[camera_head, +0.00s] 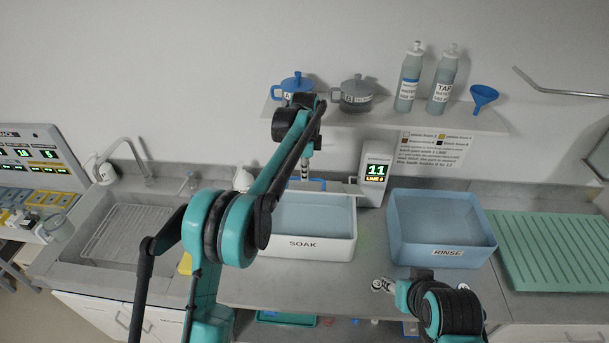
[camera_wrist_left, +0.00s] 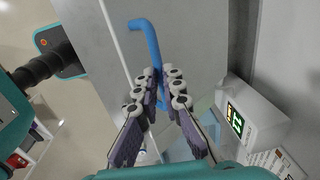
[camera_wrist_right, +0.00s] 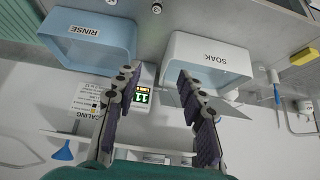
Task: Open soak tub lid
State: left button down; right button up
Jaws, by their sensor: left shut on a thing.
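The white soak tub (camera_head: 306,243), labelled SOAK, stands on the counter with its top uncovered and bluish liquid showing. Its grey lid (camera_head: 335,186) is raised along the tub's back edge, seen nearly edge-on. My left gripper (camera_head: 305,172) is behind the tub, partly hidden by my arm. In the left wrist view my left gripper (camera_wrist_left: 160,88) is shut on the blue bent handle (camera_wrist_left: 150,42) of the lid. My right gripper (camera_head: 382,284) hangs low in front of the counter, between the tubs. It is open and empty in the right wrist view (camera_wrist_right: 158,72), where the soak tub (camera_wrist_right: 210,58) shows too.
A blue rinse tub (camera_head: 440,252) stands right of the soak tub, with a display reading 11 (camera_head: 375,172) between them at the back. A shelf (camera_head: 400,117) with jugs, bottles and a funnel overhangs the counter. A sink (camera_head: 110,250) is left; a green drying mat (camera_head: 555,250) is right.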

jog(key=c, duration=0.7)
jog(key=shift+w+n, duration=0.4)
jog(key=shift+n, duration=0.1)
grip_shut()
jog(key=w+a+r+n+t+h, duration=0.1)
jog(key=w+a+n, duration=0.3)
jog(key=w+n, duration=0.4)
jog(key=w+a+r+n+t, duration=0.1)
jog(key=w+a+n+t, duration=0.15)
jog(key=w+n, duration=0.55)
jog(key=w+a+f+n+t+y, duration=0.1)
jog(key=w+a+n, duration=0.2)
jog(key=a+n, duration=0.5)
jog(key=w+a+f+n+t, duration=0.1)
jog(key=w+a+n, duration=0.2)
jog(key=a+n, duration=0.55)
jog(key=w+d+f+n, duration=0.2)
jog(key=w+f, duration=0.2)
jog(key=w, duration=0.4)
jog(key=shift+w+d, duration=0.2)
jog(key=shift+w, duration=0.15)
